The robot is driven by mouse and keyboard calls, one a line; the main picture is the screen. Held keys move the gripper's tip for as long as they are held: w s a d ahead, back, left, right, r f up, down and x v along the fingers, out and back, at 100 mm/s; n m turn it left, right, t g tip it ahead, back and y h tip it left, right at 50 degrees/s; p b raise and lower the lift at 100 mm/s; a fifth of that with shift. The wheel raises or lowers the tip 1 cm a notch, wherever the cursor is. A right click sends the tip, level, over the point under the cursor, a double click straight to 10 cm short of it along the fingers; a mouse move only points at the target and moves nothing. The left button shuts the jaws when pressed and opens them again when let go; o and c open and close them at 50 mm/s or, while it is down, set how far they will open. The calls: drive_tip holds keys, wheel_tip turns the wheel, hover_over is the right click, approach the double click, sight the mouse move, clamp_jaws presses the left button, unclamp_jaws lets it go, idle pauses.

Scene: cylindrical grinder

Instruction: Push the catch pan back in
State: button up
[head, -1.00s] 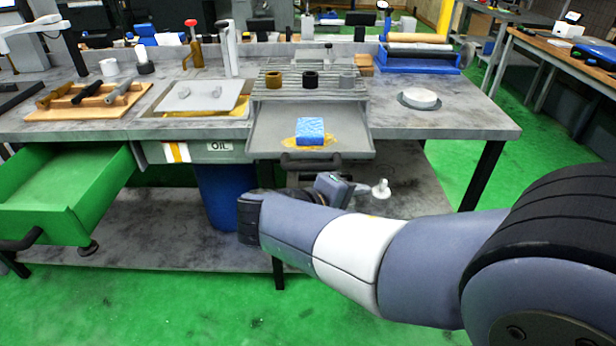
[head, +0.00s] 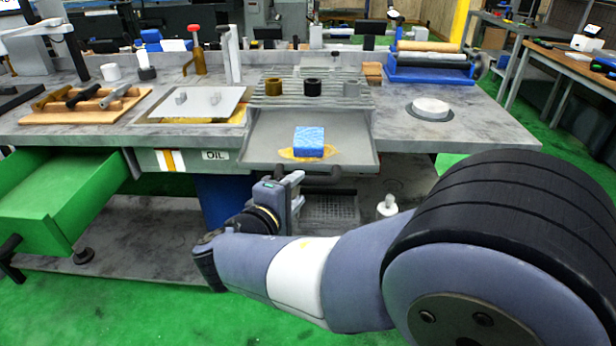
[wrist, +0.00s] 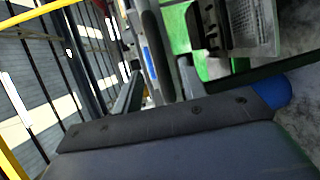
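The catch pan (head: 352,148) is a shallow grey tray in the middle of the bench in the head view. It sticks out toward me past the bench's front edge, below a ribbed grey plate. A blue sponge (head: 309,140) lies in it on a yellowish puddle. The pan's dark handle (head: 325,172) is at its front, partly hidden behind my gripper. My gripper (head: 294,183) is just in front of and below the pan's front edge, at the handle's left part. I cannot tell whether it touches. Its finger opening is not clear in either view.
A green drawer (head: 60,190) stands open at left. A white bottle (head: 387,206) is on the lower shelf. The bench top right of the pan is mostly free.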

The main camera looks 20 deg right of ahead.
sight(306, 184)
drive_tip(key=x, duration=0.7)
drive_tip(key=shift+w+d, duration=0.1)
drive_tip(key=shift+c, duration=0.3)
drive_tip(key=c, duration=0.4)
drive_tip(key=shift+f, duration=0.2)
clamp_jaws()
